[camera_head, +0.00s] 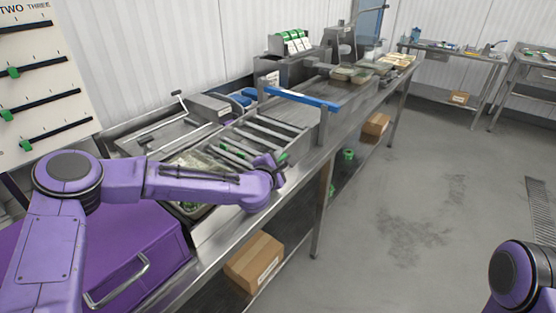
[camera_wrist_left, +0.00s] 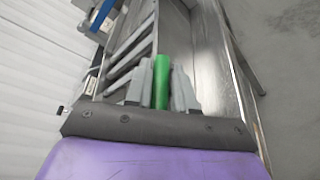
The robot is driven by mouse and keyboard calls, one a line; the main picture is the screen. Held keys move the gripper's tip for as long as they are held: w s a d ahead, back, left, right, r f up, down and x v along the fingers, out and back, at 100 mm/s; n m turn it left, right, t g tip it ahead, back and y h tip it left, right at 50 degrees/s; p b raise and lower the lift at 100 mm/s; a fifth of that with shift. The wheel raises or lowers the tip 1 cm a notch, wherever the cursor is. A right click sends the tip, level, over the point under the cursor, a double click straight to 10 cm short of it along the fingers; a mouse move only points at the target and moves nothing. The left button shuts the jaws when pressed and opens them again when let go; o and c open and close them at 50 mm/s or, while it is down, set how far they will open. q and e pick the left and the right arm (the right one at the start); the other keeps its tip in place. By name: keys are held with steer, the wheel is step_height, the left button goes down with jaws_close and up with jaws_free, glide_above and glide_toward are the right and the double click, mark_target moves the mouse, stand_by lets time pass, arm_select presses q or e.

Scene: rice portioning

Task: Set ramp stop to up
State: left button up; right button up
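My left arm reaches across the roller ramp (camera_head: 262,137) from the left. My left gripper (camera_head: 270,165) is at the ramp's near side edge. In the left wrist view, a green handle (camera_wrist_left: 161,82) stands between the two grey fingers of the left gripper (camera_wrist_left: 161,98), with almost no gap on either side, so the gripper looks shut on it. In the head view a bit of green (camera_head: 283,157) shows beside the gripper; the rest is hidden. I cannot tell whether the stop is up or down. My right gripper is out of view.
A blue bar (camera_head: 302,98) spans the line beyond the rollers. A tray (camera_head: 200,163) lies under my left forearm. A panel with green sliders (camera_head: 40,85) is on the left. A cardboard box (camera_head: 254,262) sits on the lower shelf. The floor on the right is clear.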

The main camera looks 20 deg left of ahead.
arm_select(q)
jaws_close()
steer(key=shift+r+p, duration=0.45)
steer(key=shift+r, duration=0.85)
steer(key=o, duration=0.6)
jaws_free()
steer(key=shift+r, duration=0.1)
steer(key=shift+s, duration=0.2)
steer(key=b+v, duration=0.2)
steer(key=v, duration=0.8)
steer(key=shift+b, duration=0.35)
steer(key=shift+s+a, duration=0.2)
